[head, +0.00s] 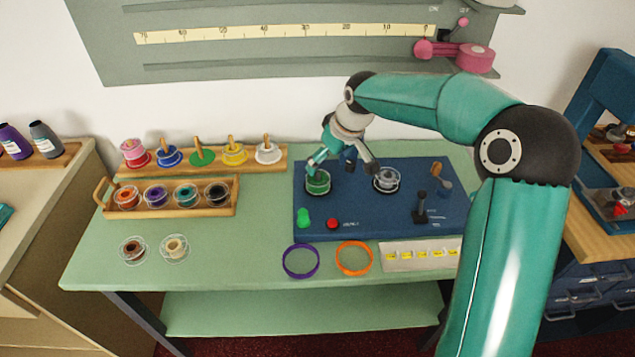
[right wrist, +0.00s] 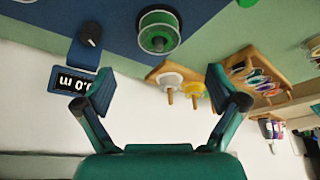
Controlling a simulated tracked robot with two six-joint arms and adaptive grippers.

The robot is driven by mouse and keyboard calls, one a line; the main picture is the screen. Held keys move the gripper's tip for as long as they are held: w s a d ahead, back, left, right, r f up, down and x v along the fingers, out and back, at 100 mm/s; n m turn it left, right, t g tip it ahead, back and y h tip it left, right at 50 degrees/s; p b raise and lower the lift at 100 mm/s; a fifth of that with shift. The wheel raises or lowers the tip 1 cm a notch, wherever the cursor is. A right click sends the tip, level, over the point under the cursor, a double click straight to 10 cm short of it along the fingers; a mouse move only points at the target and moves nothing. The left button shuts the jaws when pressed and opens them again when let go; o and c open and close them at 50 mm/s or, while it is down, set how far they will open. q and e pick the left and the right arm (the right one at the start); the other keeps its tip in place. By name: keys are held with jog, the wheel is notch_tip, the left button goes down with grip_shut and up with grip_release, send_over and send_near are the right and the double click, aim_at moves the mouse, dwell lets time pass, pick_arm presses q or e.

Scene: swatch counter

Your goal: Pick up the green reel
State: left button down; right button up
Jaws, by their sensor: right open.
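The green reel (head: 318,183) sits at the left part of the blue board (head: 345,205). My right gripper (head: 343,164) is above the back of the board, open and empty, one finger close over the reel in the head view. In the right wrist view the green reel (right wrist: 158,32) lies beyond the open gripper (right wrist: 158,84), near the top edge and not between the fingers. I cannot tell the exact gap. My left gripper does not show.
A grey reel (head: 386,180) sits right of the green one. A peg rack (head: 275,153) and a wooden tray (head: 235,197) of reels stand left. A black post (head: 421,208) rises from the board. Purple (head: 300,276) and orange (head: 353,273) rings lie in front.

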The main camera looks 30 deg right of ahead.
aim_at(320, 176)
jog(key=p+x, duration=0.1)
jog(key=x, duration=0.8)
jog(key=shift+w+f, duration=0.15)
jog(key=c, duration=1.2)
